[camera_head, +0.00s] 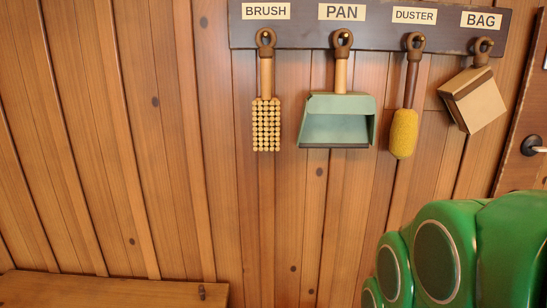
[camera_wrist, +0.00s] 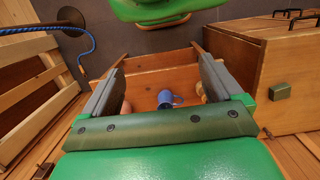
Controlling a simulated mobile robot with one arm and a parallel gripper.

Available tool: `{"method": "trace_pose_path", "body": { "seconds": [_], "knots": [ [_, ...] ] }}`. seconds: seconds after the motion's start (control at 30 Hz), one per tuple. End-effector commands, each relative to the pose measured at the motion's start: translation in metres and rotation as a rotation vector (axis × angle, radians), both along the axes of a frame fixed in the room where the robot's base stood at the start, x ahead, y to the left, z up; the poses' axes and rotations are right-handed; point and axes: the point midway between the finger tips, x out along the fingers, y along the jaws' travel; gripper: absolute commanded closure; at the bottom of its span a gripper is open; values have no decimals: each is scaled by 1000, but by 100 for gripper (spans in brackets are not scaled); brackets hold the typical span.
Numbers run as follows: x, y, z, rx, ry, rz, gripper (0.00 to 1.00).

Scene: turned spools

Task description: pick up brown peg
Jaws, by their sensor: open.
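A blue mug (camera_wrist: 166,99) shows beyond the fingers, in or before an open wooden box (camera_wrist: 155,77). Rounded tan shapes are partly hidden beside both fingers. No brown peg can be made out clearly in the wrist view.
A dark rack (camera_head: 380,25) on the plank wall holds a brush (camera_head: 266,125), a green pan (camera_head: 337,120), a yellow duster (camera_head: 403,133) and a bag (camera_head: 474,98). A wooden chest (camera_wrist: 290,70) stands right, slats (camera_wrist: 35,95) left. My green arm fills the head view's lower right.

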Motion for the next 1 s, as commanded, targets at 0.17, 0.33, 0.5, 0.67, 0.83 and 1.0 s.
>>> {"method": "trace_pose_path", "body": {
  "seconds": [0.17, 0.33, 0.5, 0.67, 0.83, 1.0],
  "knots": [
    [0, 0, 0, 0, 0, 1, 33],
    [0, 0, 0, 0, 1, 2, 50],
    [0, 0, 0, 0, 0, 2, 50],
    [10, -1, -3, -7, -14, 10, 50],
    [54, -5, -17, -34, -95, 46, 50],
    [113, -6, -34, -63, -209, 103, 50]
  ]
}}
